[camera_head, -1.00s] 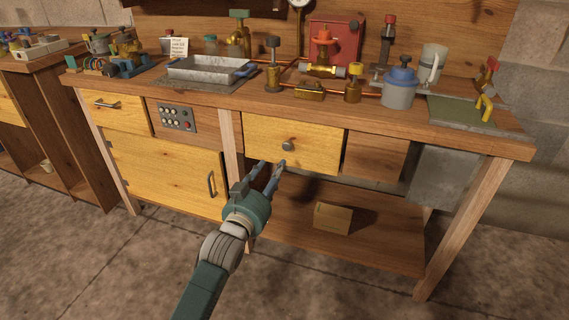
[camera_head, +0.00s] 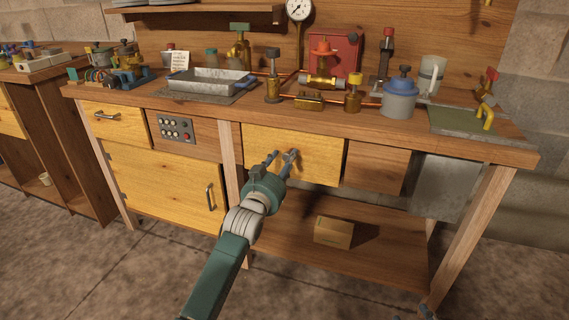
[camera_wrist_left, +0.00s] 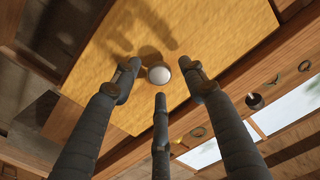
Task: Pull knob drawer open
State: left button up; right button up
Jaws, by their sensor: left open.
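The knob drawer (camera_head: 325,165) is a yellow wooden front under the middle of the bench top, and it looks shut. Its round pale knob (camera_wrist_left: 159,75) shows in the left wrist view, between the spread fingertips, with no clear contact. In the head view the fingers largely hide the knob. My left gripper (camera_head: 281,155) is open in front of the drawer, pointing at it; its three dark fingers (camera_wrist_left: 160,85) also show in the left wrist view. A small dark part at the bottom edge of the head view may be my right gripper (camera_head: 426,312); its jaws cannot be made out.
The workbench top (camera_head: 215,106) overhangs the drawer. Above stand a metal tray (camera_head: 208,80), a blue-lidded pot (camera_head: 399,96) and brass valves. Left is a cupboard door with a handle (camera_head: 210,197). A cardboard box (camera_head: 334,232) lies on the lower shelf.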

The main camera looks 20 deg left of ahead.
pick_arm(q)
jog(key=shift+w, duration=0.2)
pick_arm(e)
jog(key=shift+w+a+r, duration=0.1)
jog(key=shift+w+r, duration=0.05)
jog(key=shift+r, duration=0.15)
pick_arm(q)
grip_shut()
pick_arm(e)
jog(key=shift+f, duration=0.15)
